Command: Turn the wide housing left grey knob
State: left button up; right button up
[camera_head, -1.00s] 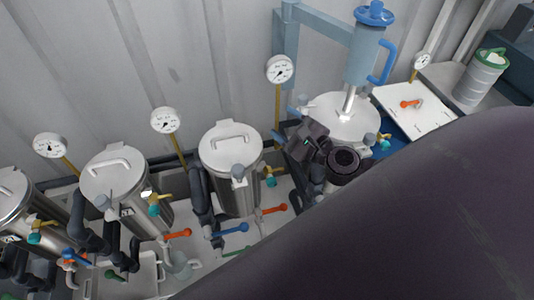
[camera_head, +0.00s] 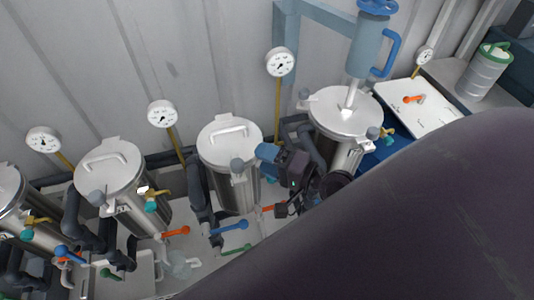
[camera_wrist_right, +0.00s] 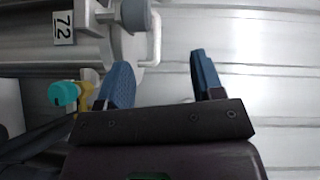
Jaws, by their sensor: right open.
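The wide housing (camera_head: 345,112) is the broad steel vessel at right, under a blue-handled cylinder. Its left grey knob (camera_head: 303,94) shows at the left of the lid; another grey knob (camera_head: 373,132) is at its front right. My right gripper (camera_head: 268,153) is below and left of that left knob, apart from it, beside the neighbouring narrower vessel (camera_head: 233,190). In the right wrist view its two blue fingers (camera_wrist_right: 163,82) are apart with nothing between them. A grey knob (camera_wrist_right: 135,15) and a "72" label (camera_wrist_right: 63,27) are up left there. My left gripper is not in view.
Narrow vessels stand left along the wall, with gauges (camera_head: 280,63) behind. Blue (camera_head: 233,226) and orange levers and dark pipes are low in front. A white board (camera_head: 425,108) lies at right. My dark arm covers the lower right.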

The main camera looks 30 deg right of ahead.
jog(key=shift+s+a+f+n+g+h+b, duration=0.1)
jog(key=shift+s+a+f+n+g+b, duration=0.15)
jog(key=shift+f+n, duration=0.45)
jog(key=shift+s+a+f+n+g+h+b, duration=0.15)
jog(key=shift+s+f+n+g, duration=0.2)
jog(key=shift+f+n, duration=0.3)
jog(key=shift+s+a+f+n+g+h+b, duration=0.1)
jog(key=shift+s+a+f+n+g, duration=0.15)
jog(key=shift+f+n, duration=0.45)
jog(key=shift+r, duration=0.15)
